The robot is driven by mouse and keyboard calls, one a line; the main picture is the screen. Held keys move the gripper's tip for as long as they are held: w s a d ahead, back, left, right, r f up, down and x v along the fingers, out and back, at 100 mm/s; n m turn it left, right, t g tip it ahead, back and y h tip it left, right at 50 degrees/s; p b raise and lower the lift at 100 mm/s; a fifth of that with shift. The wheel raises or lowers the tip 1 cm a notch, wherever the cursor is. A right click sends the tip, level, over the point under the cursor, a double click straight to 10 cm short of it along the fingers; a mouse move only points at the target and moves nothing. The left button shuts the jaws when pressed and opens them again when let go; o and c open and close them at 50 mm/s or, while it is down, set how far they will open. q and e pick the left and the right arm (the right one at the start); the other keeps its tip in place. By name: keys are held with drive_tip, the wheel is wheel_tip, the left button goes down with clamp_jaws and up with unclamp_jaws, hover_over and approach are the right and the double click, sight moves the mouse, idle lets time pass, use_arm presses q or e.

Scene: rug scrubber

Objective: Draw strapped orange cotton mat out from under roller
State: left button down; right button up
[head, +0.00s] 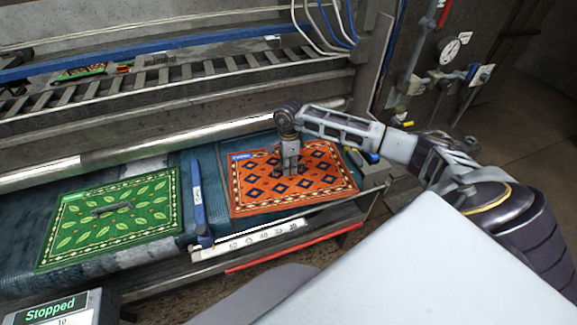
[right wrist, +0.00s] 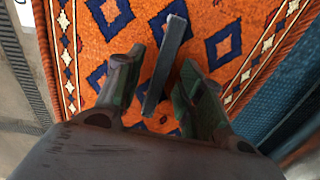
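The orange mat (head: 325,165) with dark blue diamonds and a patterned border lies flat on the blue bed, right of centre in the head view. Its far edge lies near the silver roller (head: 120,150). My right gripper (head: 290,168) points down over the mat's middle. In the right wrist view, a grey strap (right wrist: 172,50) stands up from the orange mat (right wrist: 260,20). The right gripper (right wrist: 157,75) is open, with one finger on each side of the strap and gaps visible. My left gripper is not in view.
A green leaf-patterned mat (head: 75,225) with a dark strap lies to the left. A blue divider (head: 198,195) stands between the mats. A numbered white scale (head: 262,238) runs along the front edge. A gauge and valves (head: 449,50) are at right.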

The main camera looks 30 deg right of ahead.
wheel_tip(320, 180, up, 11)
idle(0.6)
idle(0.6)
